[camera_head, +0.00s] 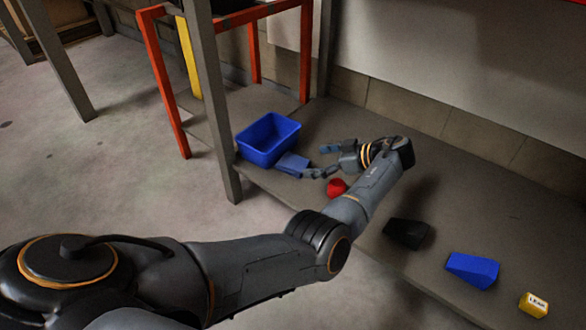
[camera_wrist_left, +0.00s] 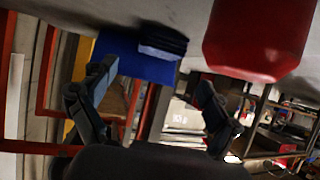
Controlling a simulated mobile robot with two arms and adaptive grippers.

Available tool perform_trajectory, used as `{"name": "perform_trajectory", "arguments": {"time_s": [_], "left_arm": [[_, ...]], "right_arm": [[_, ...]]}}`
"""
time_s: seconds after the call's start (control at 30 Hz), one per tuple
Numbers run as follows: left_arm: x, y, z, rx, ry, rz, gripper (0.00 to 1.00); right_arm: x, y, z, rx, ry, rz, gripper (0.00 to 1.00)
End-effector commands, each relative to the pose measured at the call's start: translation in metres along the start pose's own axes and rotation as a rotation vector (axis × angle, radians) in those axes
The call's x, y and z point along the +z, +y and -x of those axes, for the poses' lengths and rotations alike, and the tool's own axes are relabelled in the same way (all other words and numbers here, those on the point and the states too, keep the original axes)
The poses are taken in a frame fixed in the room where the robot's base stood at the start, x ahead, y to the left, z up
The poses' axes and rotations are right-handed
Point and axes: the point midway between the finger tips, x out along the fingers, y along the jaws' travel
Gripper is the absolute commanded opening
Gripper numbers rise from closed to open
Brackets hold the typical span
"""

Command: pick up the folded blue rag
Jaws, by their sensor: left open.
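The folded blue rag (camera_head: 291,164) lies flat on the grey shelf, against the near right side of the blue bin. In the left wrist view the rag (camera_wrist_left: 162,41) is a dark layered shape in front of the bin. My left gripper (camera_head: 314,161) is open and empty, just right of the rag, with its fingers pointing towards it. In the left wrist view the gripper's fingers (camera_wrist_left: 157,76) stand wide apart, with the rag beyond them. A gap shows between the rag and the fingertips. My right gripper is not in view.
The blue bin (camera_head: 250,151) stands beyond the rag, near a grey post (camera_head: 214,95). A red object (camera_head: 337,187) sits close to my left gripper and looms large in the wrist view (camera_wrist_left: 258,40). A black block (camera_head: 406,233), a blue wedge (camera_head: 472,269) and a yellow block (camera_head: 533,304) lie to the right.

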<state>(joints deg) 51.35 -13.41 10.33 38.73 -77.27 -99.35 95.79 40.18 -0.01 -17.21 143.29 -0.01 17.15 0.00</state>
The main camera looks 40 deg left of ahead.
Motion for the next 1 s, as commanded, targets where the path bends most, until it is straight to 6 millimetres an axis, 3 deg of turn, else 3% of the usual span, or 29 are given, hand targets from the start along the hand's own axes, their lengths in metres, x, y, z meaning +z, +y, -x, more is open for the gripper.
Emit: {"name": "perform_trajectory", "arguments": {"time_s": [0.1,0.27,0.6,0.93,1.0], "left_arm": [[0.002,0.0,-0.016,0.0,0.0,0.001,0.89],[0.002,0.0,-0.025,0.001,0.0,0.0,0.89],[0.002,0.002,-0.067,0.0,0.0,0.001,0.89],[-0.001,0.002,-0.072,0.001,0.0,-0.001,0.89],[-0.001,0.002,-0.072,0.001,0.0,-0.001,0.77]], "right_arm": [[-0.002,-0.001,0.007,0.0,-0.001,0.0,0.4],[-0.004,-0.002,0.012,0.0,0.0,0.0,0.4],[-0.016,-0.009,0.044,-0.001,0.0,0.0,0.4],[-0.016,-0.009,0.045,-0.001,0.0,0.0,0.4],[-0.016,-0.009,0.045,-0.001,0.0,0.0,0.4]]}}
